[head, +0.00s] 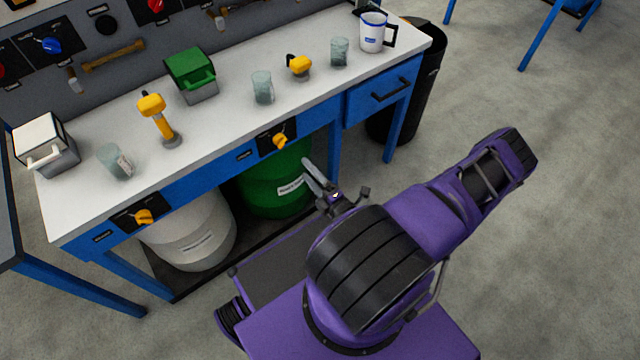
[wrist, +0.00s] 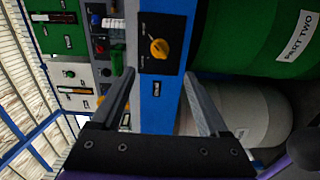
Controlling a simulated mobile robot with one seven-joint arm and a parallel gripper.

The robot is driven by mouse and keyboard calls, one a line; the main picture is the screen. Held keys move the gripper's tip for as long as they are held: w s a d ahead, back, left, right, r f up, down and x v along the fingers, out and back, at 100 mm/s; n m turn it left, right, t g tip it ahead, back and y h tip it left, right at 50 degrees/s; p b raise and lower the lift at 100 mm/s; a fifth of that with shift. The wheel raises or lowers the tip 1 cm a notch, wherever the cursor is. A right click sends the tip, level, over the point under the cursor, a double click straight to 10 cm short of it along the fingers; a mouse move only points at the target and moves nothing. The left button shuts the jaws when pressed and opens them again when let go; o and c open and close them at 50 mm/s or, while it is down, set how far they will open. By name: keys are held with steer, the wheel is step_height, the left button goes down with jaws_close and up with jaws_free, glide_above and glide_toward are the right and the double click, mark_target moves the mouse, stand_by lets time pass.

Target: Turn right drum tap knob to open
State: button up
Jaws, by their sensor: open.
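The right drum tap knob (head: 279,141) is yellow on a black plate on the blue front rail, above the green drum (head: 283,192). In the wrist view the knob (wrist: 159,48) shows on its black plate (wrist: 146,66), ahead of the fingers and roughly between them in the picture. My gripper (head: 335,180) is open and empty, out in front of the bench and apart from the knob. Both fingers of my gripper (wrist: 158,78) show in the wrist view. The left drum tap knob (head: 143,216), also yellow, sits above the white drum (head: 190,237).
The bench top (head: 215,125) holds glass cups, two yellow taps, a green-lidded box (head: 191,73), a white-lidded box (head: 45,144) and a white jug (head: 373,31). A blue drawer (head: 384,92) is right of the knob. A black bin (head: 425,85) stands at the bench's right end.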

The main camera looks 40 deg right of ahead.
steer(key=s, duration=0.5)
steer(key=shift+d, duration=0.1)
steer(key=shift+w, duration=0.1)
